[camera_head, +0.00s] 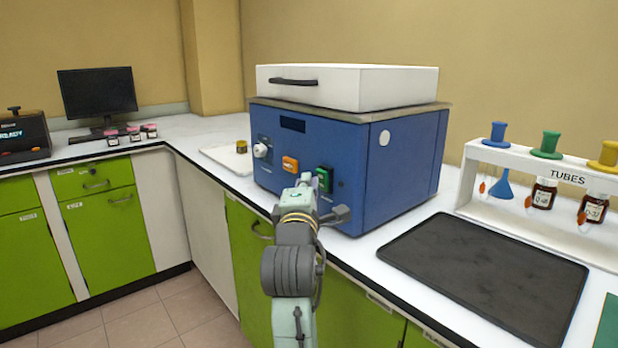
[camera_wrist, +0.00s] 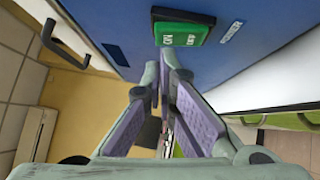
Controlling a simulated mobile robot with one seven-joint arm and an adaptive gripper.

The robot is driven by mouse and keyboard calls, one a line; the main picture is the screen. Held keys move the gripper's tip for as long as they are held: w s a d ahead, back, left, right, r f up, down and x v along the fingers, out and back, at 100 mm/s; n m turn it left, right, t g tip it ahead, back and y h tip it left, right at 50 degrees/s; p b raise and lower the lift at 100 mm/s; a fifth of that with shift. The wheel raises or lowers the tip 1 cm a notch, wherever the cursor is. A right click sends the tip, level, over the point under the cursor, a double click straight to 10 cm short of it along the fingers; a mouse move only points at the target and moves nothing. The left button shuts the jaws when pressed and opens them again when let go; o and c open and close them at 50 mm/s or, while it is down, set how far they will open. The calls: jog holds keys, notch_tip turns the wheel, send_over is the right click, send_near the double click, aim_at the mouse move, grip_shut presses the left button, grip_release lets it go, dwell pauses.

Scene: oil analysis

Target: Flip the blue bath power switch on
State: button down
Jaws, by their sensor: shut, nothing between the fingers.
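The blue bath (camera_head: 405,165) is a blue box with a white lid, standing on the white counter. A green switch (camera_head: 325,178) in a dark frame sits at the right of its front panel. In the wrist view the green switch (camera_wrist: 183,34) bears white lettering that seems to read ON, turned in the picture. My gripper (camera_head: 305,180) is in front of the panel at the switch's left. In the wrist view my gripper (camera_wrist: 168,62) has its fingertips together and empty, right by the switch's edge. I cannot tell whether they touch it.
An orange switch (camera_head: 290,164) and a white knob (camera_head: 261,150) are left of the green one. A dark mat (camera_head: 485,275) and a white tube rack (camera_head: 530,160) are to the right. A small jar (camera_head: 242,147) stands on a pale tray (camera_head: 222,160) to the left.

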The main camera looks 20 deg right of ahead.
jog(key=shift+w+d, duration=0.15)
jog(key=shift+d, duration=0.2)
jog(key=shift+r, duration=0.15)
jog(key=p, duration=0.2)
jog(key=shift+w+d+r+m+g+p, duration=0.1)
jog(key=shift+d+r+m+g+p, duration=0.05)
jog(key=shift+d+m+g+p, duration=0.2)
jog(key=shift+a, duration=0.1)
